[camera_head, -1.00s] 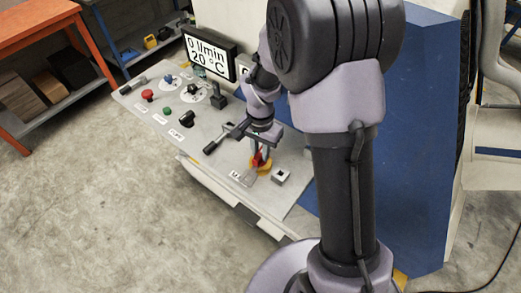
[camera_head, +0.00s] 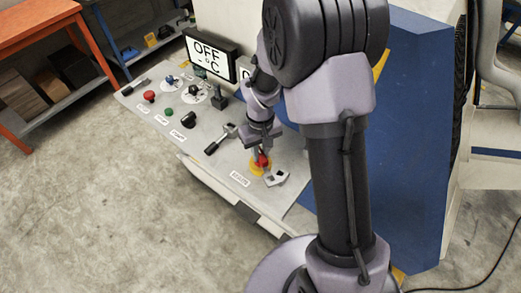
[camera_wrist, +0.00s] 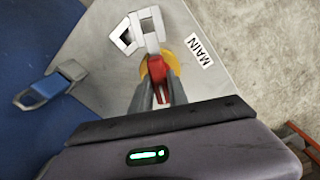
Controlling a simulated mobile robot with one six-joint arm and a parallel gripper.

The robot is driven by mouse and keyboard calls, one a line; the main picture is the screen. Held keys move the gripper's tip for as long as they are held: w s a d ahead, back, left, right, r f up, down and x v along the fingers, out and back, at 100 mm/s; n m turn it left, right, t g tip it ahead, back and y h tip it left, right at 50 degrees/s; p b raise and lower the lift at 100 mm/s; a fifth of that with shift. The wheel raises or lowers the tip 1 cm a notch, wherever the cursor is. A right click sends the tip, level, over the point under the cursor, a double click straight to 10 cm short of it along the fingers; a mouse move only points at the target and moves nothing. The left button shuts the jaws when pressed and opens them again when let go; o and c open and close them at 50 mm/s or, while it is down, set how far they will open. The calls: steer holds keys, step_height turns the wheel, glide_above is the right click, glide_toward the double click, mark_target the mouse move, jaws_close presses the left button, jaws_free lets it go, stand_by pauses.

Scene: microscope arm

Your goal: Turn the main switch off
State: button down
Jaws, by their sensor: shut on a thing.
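The main switch has a red handle (camera_head: 262,160) on a round yellow plate (camera_head: 256,167), near the right end of the grey control panel. The red part also shows in the wrist view (camera_wrist: 158,72), with the yellow plate (camera_wrist: 172,62) behind it. A grey bar runs from it toward a small square metal bracket (camera_head: 278,179); whether they touch is unclear. A label reading MAIN (camera_wrist: 199,50) lies beside the switch. My gripper (camera_wrist: 159,84) is shut on the red handle, one finger on each side. The display (camera_head: 210,55) reads OFF.
A black lever (camera_head: 219,139) lies close to my wrist on the panel (camera_head: 225,165). Several knobs and a red button (camera_head: 149,96) sit further left. A blue cabinet side (camera_head: 415,120) stands to the right. An orange bench (camera_head: 40,25) is far left.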

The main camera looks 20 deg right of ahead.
mark_target(261, 154)
steer(key=n+p, duration=0.1)
steer(key=n, duration=0.4)
steer(key=shift+r, duration=0.1)
steer(key=shift+n, duration=0.3)
stand_by(0.4)
steer(key=c, duration=1.3)
jaws_free()
step_height(261, 154, up, 17)
steer(key=p, duration=0.5)
steer(key=shift+r, duration=0.2)
